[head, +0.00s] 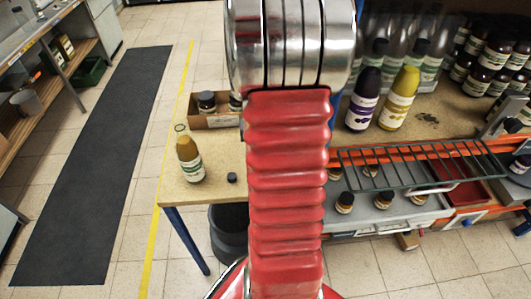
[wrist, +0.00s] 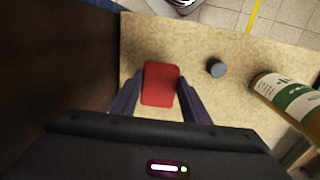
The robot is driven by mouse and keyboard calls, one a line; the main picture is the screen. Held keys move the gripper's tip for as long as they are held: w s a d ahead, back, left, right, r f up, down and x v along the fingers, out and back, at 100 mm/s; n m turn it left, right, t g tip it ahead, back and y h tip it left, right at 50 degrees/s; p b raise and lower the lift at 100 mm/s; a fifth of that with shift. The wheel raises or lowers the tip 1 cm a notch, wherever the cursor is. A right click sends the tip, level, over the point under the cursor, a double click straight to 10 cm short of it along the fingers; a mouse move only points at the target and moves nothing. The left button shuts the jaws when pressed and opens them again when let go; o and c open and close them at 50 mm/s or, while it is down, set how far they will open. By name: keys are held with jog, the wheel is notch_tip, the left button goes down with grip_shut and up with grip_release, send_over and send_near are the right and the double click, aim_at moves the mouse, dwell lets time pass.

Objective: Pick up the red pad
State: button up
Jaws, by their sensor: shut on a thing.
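The red pad (wrist: 161,84) is a flat, rounded red rectangle in the middle of the wrist view, above or on the pale table top (wrist: 235,100). My gripper (wrist: 160,88) has its two dark fingers at the left and right sides of the pad and is shut on it. I cannot tell whether the pad is clear of the table. In the head view my red arm hides the gripper and the pad; the same table (head: 200,145) shows to the left of the arm.
A small dark cap (wrist: 216,68) and a bottle with a green-and-white label (wrist: 288,97) stand right of the pad. In the head view, a box (head: 215,122) with jars is at the table's back. A bottle shelf (head: 445,108) and wire rack (head: 420,165) are at right.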

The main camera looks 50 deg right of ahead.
jog(key=s+a, duration=0.5)
jog(key=a, duration=0.9)
jog(key=shift+s, duration=0.2)
jog(key=shift+s, duration=0.15)
